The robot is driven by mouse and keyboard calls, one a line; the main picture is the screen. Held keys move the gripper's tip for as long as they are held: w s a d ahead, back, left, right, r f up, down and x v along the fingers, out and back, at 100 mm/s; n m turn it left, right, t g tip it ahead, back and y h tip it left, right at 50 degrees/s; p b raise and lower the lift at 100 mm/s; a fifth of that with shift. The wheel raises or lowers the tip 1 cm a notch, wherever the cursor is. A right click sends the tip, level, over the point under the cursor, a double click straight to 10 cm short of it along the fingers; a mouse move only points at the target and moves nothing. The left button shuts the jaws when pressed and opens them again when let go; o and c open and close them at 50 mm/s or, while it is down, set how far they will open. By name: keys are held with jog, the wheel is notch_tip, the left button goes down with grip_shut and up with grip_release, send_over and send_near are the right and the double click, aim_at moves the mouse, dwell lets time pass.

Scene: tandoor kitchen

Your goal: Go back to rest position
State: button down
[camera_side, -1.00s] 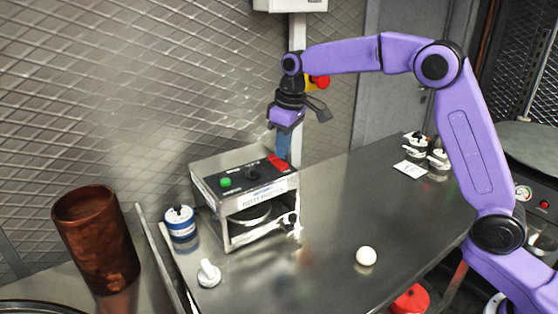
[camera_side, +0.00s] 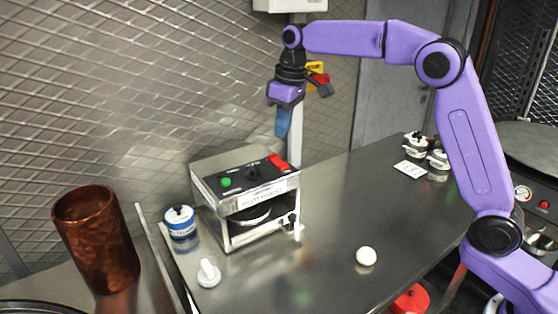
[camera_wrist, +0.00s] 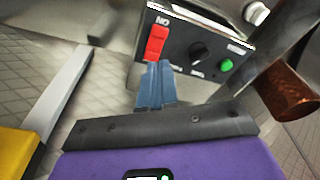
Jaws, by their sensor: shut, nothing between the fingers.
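My gripper (camera_side: 283,122) hangs in the air in the side view, above and slightly right of the roti press machine (camera_side: 246,196). Its blue fingers point down, are closed together and hold nothing. In the wrist view the blue fingers (camera_wrist: 156,86) lie together, in front of the machine's panel (camera_wrist: 195,52) with its red switch, black knob and green button. The gripper and the machine are clearly apart in the side view.
A white dough ball (camera_side: 366,256) lies on the steel table (camera_side: 330,215). A blue-and-white tin (camera_side: 180,223) and a white knobbed piece (camera_side: 208,273) stand left of the machine. A copper pot (camera_side: 97,240) is far left. A pole with a yellow-and-red switch (camera_side: 318,76) stands behind my gripper.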

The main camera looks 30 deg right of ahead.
jog(key=s+a+f+n+g, duration=0.1)
jog(key=s+f+n, duration=0.1)
jog(key=s, duration=0.8)
jog(key=s+a+f+n, duration=0.1)
jog(key=s+f, duration=0.1)
jog(key=s, duration=0.8)
jog(key=s+d+f+n, duration=0.1)
jog(key=s+d+f, duration=0.1)
jog(key=s, duration=0.4)
jog(key=s+d+f+n, duration=0.1)
jog(key=s+d+f, duration=0.1)
jog(key=s+d, duration=0.2)
jog(key=s+d+f+n, duration=0.1)
jog(key=s+d+f, duration=0.2)
jog(key=s, duration=0.7)
jog(key=shift+s+d+n, duration=0.2)
jog(key=shift+d+n, duration=0.1)
jog(key=shift+d, duration=0.1)
jog(key=shift+r, duration=0.1)
